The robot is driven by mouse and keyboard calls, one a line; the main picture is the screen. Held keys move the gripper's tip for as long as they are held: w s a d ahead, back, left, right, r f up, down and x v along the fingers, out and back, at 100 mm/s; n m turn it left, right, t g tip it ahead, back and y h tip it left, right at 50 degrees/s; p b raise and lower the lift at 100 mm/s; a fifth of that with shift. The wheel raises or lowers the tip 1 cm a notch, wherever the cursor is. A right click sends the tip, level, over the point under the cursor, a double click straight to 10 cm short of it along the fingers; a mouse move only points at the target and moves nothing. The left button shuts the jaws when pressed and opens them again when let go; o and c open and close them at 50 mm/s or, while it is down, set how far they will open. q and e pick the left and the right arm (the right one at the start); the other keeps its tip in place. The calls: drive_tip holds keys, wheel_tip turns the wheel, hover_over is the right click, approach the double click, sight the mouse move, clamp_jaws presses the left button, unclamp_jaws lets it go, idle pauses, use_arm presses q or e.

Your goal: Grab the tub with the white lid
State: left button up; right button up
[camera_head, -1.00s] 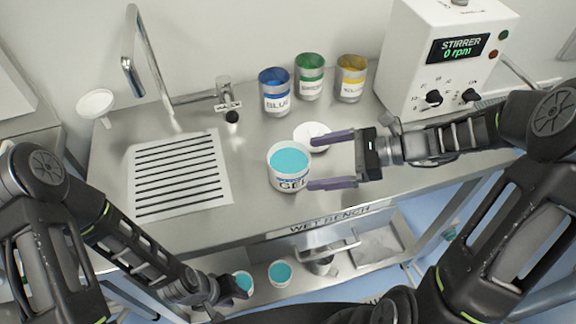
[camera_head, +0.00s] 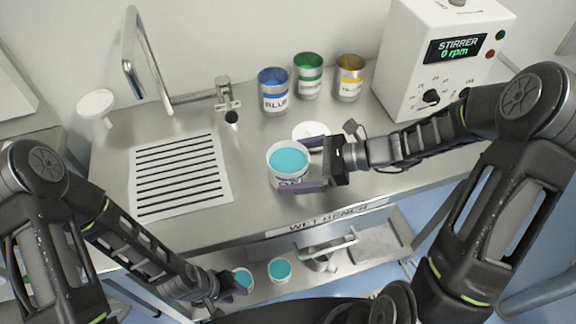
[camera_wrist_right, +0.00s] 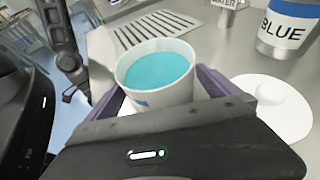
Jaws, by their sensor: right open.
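A white tub (camera_head: 288,165) with turquoise contents stands uncovered on the steel bench; its printed label is partly hidden by a finger. It also shows in the right wrist view (camera_wrist_right: 157,75). A flat white lid (camera_head: 309,130) lies just behind it, and at the right in the wrist view (camera_wrist_right: 272,106). My right gripper (camera_head: 306,166) is open, its purple fingers on either side of the tub. I cannot tell whether they touch it. My left gripper (camera_head: 214,298) is low, by the lower shelf; its jaws are unclear.
Blue (camera_head: 275,92), green (camera_head: 308,76) and yellow (camera_head: 350,78) cans stand at the back. The stirrer machine (camera_head: 436,65) is at the right. A tap (camera_head: 140,60) and slotted drain plate (camera_head: 180,175) are left. Two turquoise-filled tubs (camera_head: 279,270) sit on the lower shelf.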

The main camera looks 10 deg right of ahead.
drive_tip(key=shift+w+a+f, duration=0.2)
drive_tip(key=shift+a+f, duration=0.05)
drive_tip(key=shift+a, duration=0.3)
drive_tip(key=shift+c, duration=0.2)
drive_tip(key=c, duration=1.9)
wheel_tip(320, 180, up, 10)
drive_tip(key=shift+r, duration=0.1)
